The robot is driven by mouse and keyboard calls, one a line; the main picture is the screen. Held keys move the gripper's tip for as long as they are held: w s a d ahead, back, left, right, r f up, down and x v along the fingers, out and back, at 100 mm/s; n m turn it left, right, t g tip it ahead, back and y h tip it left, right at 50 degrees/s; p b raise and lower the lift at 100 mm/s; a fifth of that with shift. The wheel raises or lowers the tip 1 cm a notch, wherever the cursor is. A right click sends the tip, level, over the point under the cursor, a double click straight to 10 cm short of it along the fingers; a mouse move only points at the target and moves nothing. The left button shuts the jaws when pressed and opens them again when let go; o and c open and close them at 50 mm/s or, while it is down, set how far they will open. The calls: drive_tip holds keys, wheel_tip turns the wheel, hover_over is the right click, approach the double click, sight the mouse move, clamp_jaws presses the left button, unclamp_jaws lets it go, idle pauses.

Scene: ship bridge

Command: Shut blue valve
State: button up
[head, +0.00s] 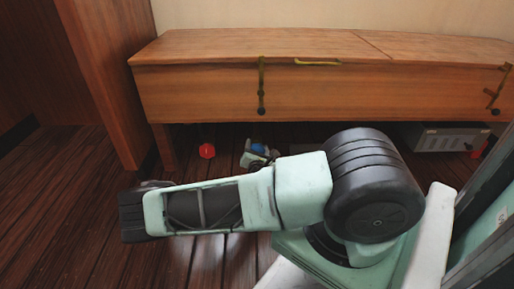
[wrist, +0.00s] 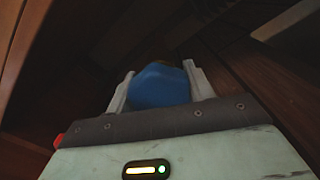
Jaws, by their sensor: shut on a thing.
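The blue valve handle (wrist: 160,86) sits between the two fingers of my gripper (wrist: 160,90) in the wrist view, with a finger against each side. The gripper is shut on it. In the head view, the gripper (head: 259,155) is low under the wooden bench, and a small part of the blue valve (head: 258,148) shows at it. The fitting below the handle is hidden, and I cannot tell how far the valve is turned.
A wooden bench (head: 230,90) with hanging straps spans the back, its front overhanging the valve. A red valve (head: 207,151) stands under it to the left. A grey box (head: 437,137) and another red object (head: 478,149) are at the right. Plank floor (head: 60,185) is clear at left.

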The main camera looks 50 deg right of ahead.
drive_tip(key=m+p, duration=0.2)
drive_tip(key=m, duration=0.2)
drive_tip(key=shift+r, duration=0.15)
drive_tip(key=m+p, duration=0.2)
drive_tip(key=m, duration=0.1)
drive_tip(key=shift+m+p, duration=0.3)
drive_tip(key=shift+p, duration=0.1)
drive_tip(key=m+p, duration=0.3)
drive_tip(key=m, duration=0.1)
drive_tip(key=shift+m, duration=0.3)
drive_tip(key=m+p, duration=0.2)
drive_tip(key=m, duration=0.1)
drive_tip(key=shift+m+p, duration=0.3)
drive_tip(key=shift+m, duration=0.1)
drive_tip(key=m+p, duration=0.3)
drive_tip(key=m, duration=0.1)
drive_tip(key=m+p, duration=0.2)
drive_tip(key=m, duration=0.2)
drive_tip(key=shift+p, duration=0.3)
drive_tip(key=m+p, duration=0.2)
drive_tip(key=m, duration=0.1)
drive_tip(key=shift+m, duration=0.3)
drive_tip(key=shift+m+p, duration=1.1)
drive_tip(key=shift+m, duration=0.5)
